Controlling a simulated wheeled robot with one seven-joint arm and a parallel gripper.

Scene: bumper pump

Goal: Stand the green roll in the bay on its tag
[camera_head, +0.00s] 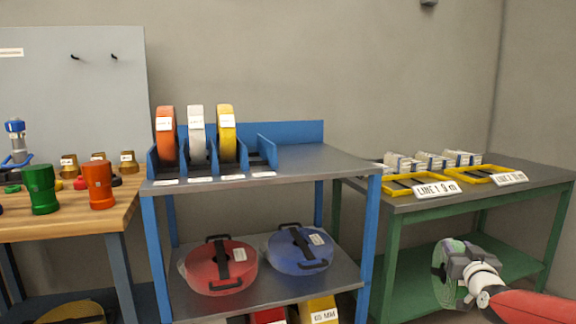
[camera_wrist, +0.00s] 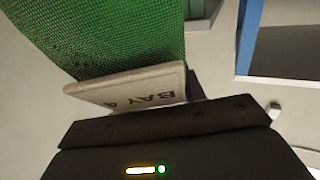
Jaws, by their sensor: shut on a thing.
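My gripper (camera_head: 457,268) is shut on the green roll (camera_head: 440,262) at the lower right of the head view, in front of the green table. In the wrist view the roll's green mesh (camera_wrist: 110,35) fills the upper left, with a pale tag reading "BAY 4" (camera_wrist: 140,90) by my gripper's dark edge. The blue bay rack (camera_head: 263,145) stands on the blue-legged shelf, far to the left of my gripper. Orange (camera_head: 166,148), white (camera_head: 197,152) and yellow (camera_head: 227,150) rolls stand upright in its bays. The rightmost bay, beside the yellow roll, looks empty. Small labels there are unreadable.
The grey shelf top (camera_head: 325,162) is clear right of the rack. Red (camera_head: 205,279) and blue (camera_head: 288,262) coils lie on the lower shelf. The green table (camera_head: 405,203) holds yellow trays and white fittings. A wooden bench (camera_head: 75,222) with fittings stands left.

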